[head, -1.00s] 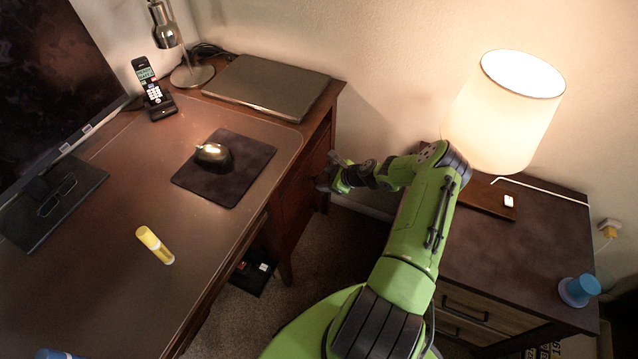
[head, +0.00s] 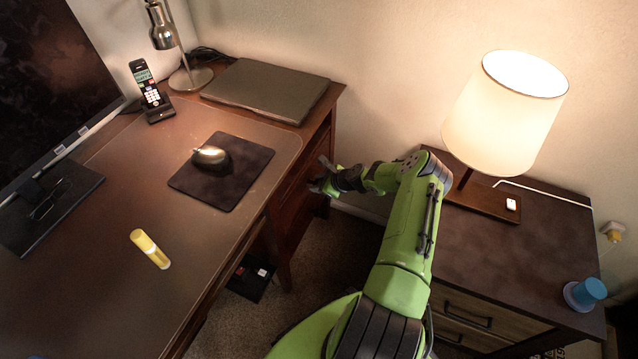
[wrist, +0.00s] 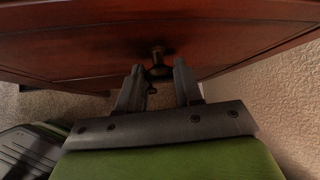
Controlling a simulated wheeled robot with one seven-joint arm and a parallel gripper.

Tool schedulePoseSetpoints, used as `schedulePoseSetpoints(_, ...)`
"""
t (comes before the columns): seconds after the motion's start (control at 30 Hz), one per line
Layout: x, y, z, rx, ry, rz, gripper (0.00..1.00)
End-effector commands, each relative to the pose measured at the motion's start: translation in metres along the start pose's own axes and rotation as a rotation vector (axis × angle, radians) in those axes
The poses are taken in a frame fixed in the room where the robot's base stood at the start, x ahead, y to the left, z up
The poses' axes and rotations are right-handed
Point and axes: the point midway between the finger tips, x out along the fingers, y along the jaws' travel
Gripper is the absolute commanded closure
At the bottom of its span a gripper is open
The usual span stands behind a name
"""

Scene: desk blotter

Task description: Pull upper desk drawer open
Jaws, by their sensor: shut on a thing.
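The desk (head: 110,235) stands at the left in the head view, with its wooden drawer side (head: 292,195) facing my arm. My gripper (head: 322,178) is at that side, just below the desktop edge. In the wrist view, a dark round knob (wrist: 157,53) sticks out of the reddish-brown drawer front (wrist: 85,45). The fingers of my gripper (wrist: 158,70) stand on either side of the knob and are shut on it. The drawer front looks flush with the desk in the head view, but my arm and the angle make any gap hard to judge.
A side table (head: 500,270) with a lit lamp (head: 508,110) and a blue cup-like object (head: 585,293) stands close to the right of my arm. A mouse pad (head: 225,185), laptop (head: 268,88) and yellow tube (head: 150,249) lie on the desk. Carpet (head: 330,240) shows between the furniture.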

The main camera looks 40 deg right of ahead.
Motion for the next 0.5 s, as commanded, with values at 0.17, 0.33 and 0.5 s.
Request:
schedulePoseSetpoints(0.17,-0.002,0.000,-0.002,0.000,0.001,0.000,1.00)
schedulePoseSetpoints(0.33,-0.024,-0.002,-0.024,0.005,0.005,-0.002,1.00)
schedulePoseSetpoints(0.5,-0.059,-0.002,-0.059,0.005,0.006,-0.003,1.00)
